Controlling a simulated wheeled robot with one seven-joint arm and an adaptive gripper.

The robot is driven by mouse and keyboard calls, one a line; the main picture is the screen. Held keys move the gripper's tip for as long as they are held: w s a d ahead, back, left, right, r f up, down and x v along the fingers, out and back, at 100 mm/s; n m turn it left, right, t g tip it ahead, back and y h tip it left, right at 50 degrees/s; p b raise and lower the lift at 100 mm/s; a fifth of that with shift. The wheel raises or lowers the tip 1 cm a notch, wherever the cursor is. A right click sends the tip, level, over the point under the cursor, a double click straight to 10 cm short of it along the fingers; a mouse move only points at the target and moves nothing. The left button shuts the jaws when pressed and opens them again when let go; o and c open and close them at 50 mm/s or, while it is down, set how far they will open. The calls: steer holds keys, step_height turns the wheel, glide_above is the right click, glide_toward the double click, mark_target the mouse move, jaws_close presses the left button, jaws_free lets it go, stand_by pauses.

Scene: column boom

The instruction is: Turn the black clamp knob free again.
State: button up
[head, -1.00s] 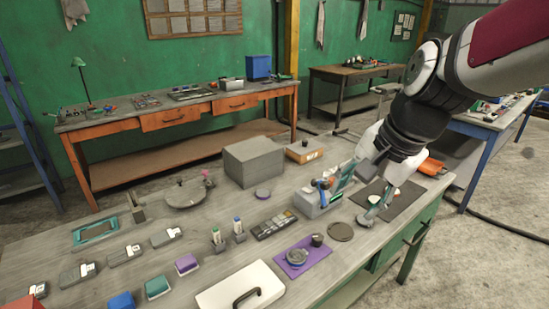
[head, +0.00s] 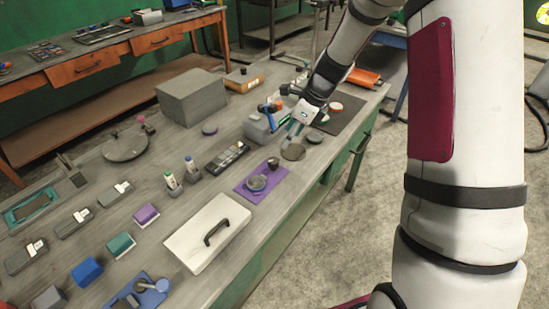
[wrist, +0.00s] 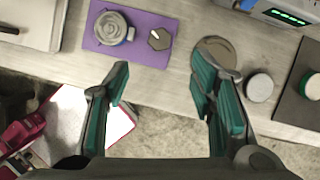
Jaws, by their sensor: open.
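A black knob (wrist: 159,38) with a white pointer mark stands on a purple mat (wrist: 139,54), right of a round grey dial-like part (wrist: 111,27) with a blue piece. In the head view the dark knob (head: 273,162) shows at the mat's far right corner; I cannot tell what it clamps. My gripper (wrist: 162,88) is open and empty, its green-padded fingers wide apart. In the wrist view the knob lies ahead of the gap, apart from both fingers. In the head view my gripper (head: 297,128) is low over the bench, beyond the mat, partly hidden by its wrist.
A brown disc (wrist: 216,54) lies right of the mat, partly behind the right finger. A white round piece (wrist: 260,87) and a dark mat (wrist: 299,104) are further right. A grey box (head: 190,95) stands behind.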

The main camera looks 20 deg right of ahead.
mark_target(274, 160)
steer(key=x, duration=1.2)
steer(key=shift+f+p, duration=0.2)
steer(key=shift+p, duration=0.2)
steer(key=c, duration=1.1)
